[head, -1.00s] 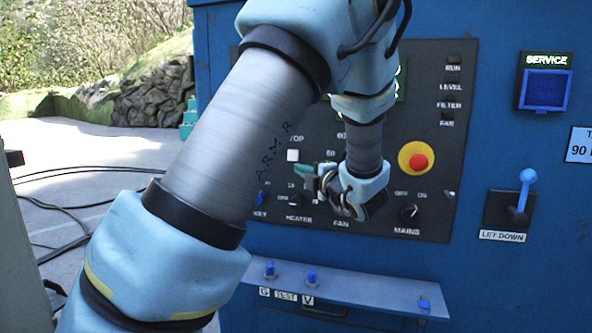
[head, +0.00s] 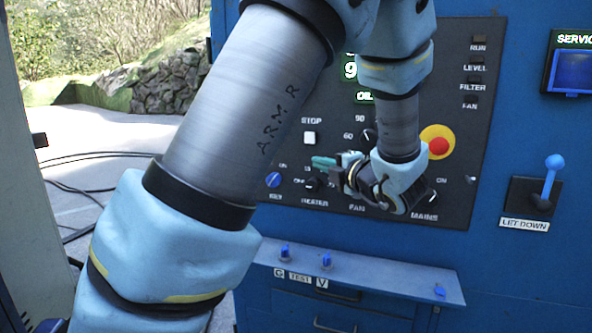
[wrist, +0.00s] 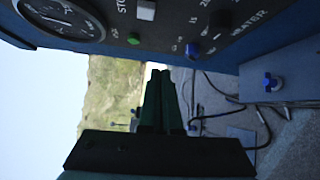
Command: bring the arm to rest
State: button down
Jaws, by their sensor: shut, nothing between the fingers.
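My gripper (head: 325,162) is in front of the lower part of the dark control panel (head: 459,150) in the head view, with its green fingers pointing left. The fingers are closed together and hold nothing. They also show in the wrist view (wrist: 161,100), side by side. My forearm crosses the head view and hides part of the panel. The gripper hides the area around the fan knob. Whether it touches the panel cannot be told.
The panel carries a red emergency button (head: 438,146), a white stop button (head: 310,138), a blue key switch (head: 273,180) and a heater knob (head: 312,184). A let-down lever (head: 551,178) stands at the right. A ledge with small blue valves (head: 325,261) juts out below. Cables lie on the ground at left.

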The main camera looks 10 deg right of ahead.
jog(key=s+a+f+n+g+y, duration=0.1)
jog(key=s+a+f+n+g, duration=0.3)
jog(key=a+n, duration=0.45)
jog(key=s+a+f+n+g+y, duration=0.1)
jog(key=a+f+n+g, duration=0.5)
jog(key=a+n, duration=0.3)
jog(key=s+a+f+n+g+h, duration=0.2)
jog(key=s+a+n+h, duration=0.1)
jog(key=n, duration=1.2)
jog(key=s+a+f+n+g+h, duration=0.2)
jog(key=s+n+h, duration=0.3)
jog(key=n, duration=1)
jog(key=shift+s+a+f, duration=0.45)
jog(key=shift+a+f, duration=0.1)
jog(key=c, duration=1.6)
grip_release()
